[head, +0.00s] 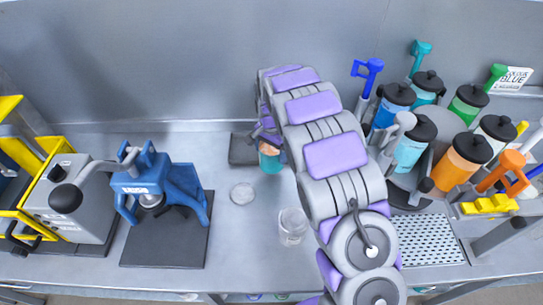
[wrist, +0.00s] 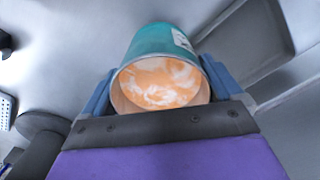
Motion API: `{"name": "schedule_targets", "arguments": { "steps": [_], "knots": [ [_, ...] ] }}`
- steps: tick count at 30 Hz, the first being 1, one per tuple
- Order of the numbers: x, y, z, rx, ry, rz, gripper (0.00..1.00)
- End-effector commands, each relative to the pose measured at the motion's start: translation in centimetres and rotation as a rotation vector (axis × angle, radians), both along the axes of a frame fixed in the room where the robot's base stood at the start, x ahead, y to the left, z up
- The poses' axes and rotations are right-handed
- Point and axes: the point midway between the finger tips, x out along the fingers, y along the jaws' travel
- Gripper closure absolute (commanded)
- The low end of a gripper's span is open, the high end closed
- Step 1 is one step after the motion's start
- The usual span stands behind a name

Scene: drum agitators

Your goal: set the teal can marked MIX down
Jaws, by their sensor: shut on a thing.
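The teal can (head: 270,163) shows in the head view near the back of the bench, partly hidden by my arm and gripper. In the wrist view the teal can (wrist: 158,42) is open-topped, with swirled orange and white contents and part of a white label; the word on it cannot be read. My gripper (wrist: 160,85) is shut on the can, with a blue-grey finger on each side. In the head view my gripper (head: 266,138) is at the can's upper part. I cannot tell whether the can's base touches the bench.
A dark pad (head: 243,149) lies left of the can. A round pale disc (head: 242,193) and a clear cup (head: 293,226) are in front. A blue clamp machine (head: 160,190) stands left. Several coloured bottles (head: 462,163) stand on a carousel at right.

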Motion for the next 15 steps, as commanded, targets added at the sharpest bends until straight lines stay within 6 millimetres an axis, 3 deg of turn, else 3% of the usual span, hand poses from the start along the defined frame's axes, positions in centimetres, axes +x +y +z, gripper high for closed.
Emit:
{"name": "schedule_targets", "arguments": {
  "steps": [15],
  "knots": [
    [5.2, 0.7, -0.5, 0.001, -0.002, 0.000, 0.65]
  ]
}}
